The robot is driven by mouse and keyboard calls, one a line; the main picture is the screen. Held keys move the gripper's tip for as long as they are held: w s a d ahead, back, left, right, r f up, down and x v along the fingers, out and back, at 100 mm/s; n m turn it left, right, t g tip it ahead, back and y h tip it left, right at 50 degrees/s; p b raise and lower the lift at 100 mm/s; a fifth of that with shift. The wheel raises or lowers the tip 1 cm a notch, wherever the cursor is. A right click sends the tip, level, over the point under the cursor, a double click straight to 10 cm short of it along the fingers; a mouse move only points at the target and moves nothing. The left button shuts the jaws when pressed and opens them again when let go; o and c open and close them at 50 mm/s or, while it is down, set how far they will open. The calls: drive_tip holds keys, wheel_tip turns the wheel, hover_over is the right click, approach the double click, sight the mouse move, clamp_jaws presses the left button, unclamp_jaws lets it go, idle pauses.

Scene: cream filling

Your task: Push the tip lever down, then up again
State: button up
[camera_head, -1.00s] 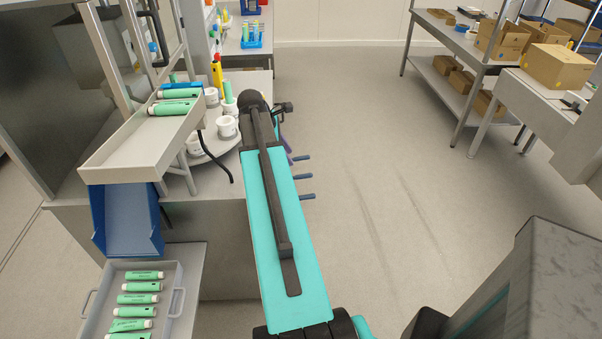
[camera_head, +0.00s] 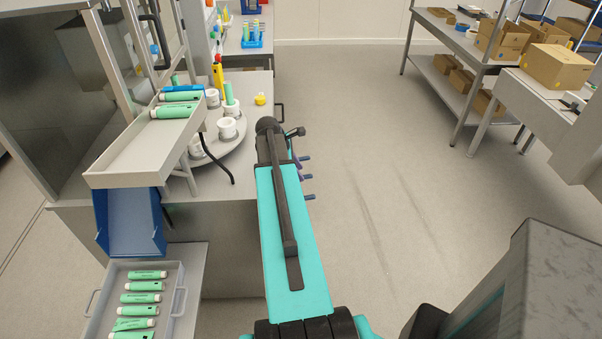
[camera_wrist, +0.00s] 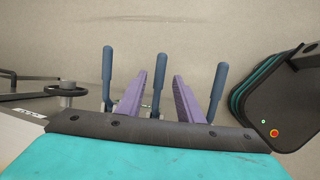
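Three blue levers stick out in a row from the machine's side, seen in the wrist view as a left lever (camera_wrist: 107,75), a middle lever (camera_wrist: 157,88) and a right lever (camera_wrist: 217,92). No label shows which is the tip lever. My gripper (camera_wrist: 169,68) has two purple fingers, apart, with the middle lever near the gap between them, closest to the left finger. I cannot tell whether they touch. In the head view the levers show as a far lever (camera_head: 305,157), a middle one (camera_head: 305,177) and a near one (camera_head: 309,197); my arm hides most of the fingers.
Left of my arm are a turntable (camera_head: 236,150) with white cups, a sloped tray (camera_head: 125,165) with green tubes, a blue chute (camera_head: 130,222) and a grey bin (camera_head: 178,300) of tubes. The floor right of the levers is clear.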

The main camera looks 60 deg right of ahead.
drive_tip(key=shift+x, duration=1.45)
clamp_jaws()
